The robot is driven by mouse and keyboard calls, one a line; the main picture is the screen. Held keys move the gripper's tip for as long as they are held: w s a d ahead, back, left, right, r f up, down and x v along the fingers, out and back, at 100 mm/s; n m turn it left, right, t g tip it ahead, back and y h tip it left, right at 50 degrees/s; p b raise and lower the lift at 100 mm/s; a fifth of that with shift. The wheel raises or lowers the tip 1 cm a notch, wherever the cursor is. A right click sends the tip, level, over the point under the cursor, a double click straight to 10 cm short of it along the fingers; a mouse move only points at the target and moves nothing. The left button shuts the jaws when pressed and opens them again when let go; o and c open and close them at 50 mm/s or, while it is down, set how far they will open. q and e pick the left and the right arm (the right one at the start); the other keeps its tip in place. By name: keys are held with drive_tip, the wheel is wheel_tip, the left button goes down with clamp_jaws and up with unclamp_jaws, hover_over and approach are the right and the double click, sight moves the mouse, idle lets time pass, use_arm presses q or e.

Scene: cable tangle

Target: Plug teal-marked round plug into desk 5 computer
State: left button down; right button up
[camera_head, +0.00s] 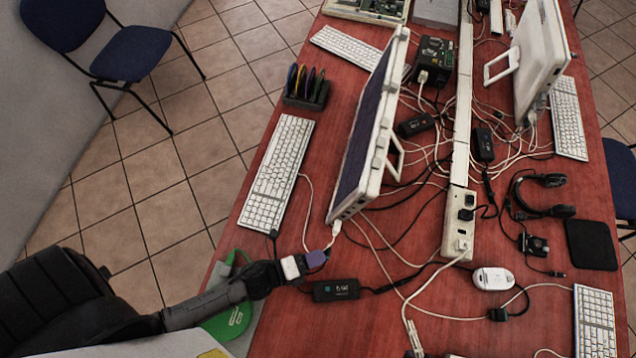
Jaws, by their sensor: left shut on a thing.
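The desk 5 computer cannot be told by a label; the nearest one is a white all-in-one computer (377,130) standing tilted on the red table, with white cable ends at its lower edge. My left gripper (292,268) reaches in from the left, low over the table's left edge, just left of and below that computer's bottom corner. It is shut on a small plug-like piece, with a white block and a purple-blue rounded end (317,259) at its tip. I cannot make out a teal mark. My right gripper is not in view.
A black adapter (336,290) lies just right of my left gripper. A white keyboard (279,172) lies left of the computer. A socket strip (458,222), tangled cables and a second computer (540,55) are further right. A green round object (229,318) is beside my arm.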

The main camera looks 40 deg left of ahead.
use_arm(q)
drive_tip(key=shift+w+a, duration=0.25)
drive_tip(key=shift+w, duration=0.35)
drive_tip(key=shift+w+a, duration=0.2)
drive_tip(key=shift+w, duration=0.4)
drive_tip(key=shift+w+a, duration=0.2)
drive_tip(key=shift+w, duration=0.35)
drive_tip(key=shift+w+a, duration=0.15)
drive_tip(key=shift+w, duration=0.4)
drive_tip(key=shift+p, duration=0.3)
drive_tip(key=shift+w+a, duration=0.1)
drive_tip(key=shift+w, duration=0.1)
drive_tip(key=shift+w+a, duration=0.3)
drive_tip(key=shift+w, duration=0.5)
drive_tip(key=c, duration=1.1)
unclamp_jaws()
drive_tip(key=shift+w, duration=0.1)
drive_tip(key=shift+o, duration=0.5)
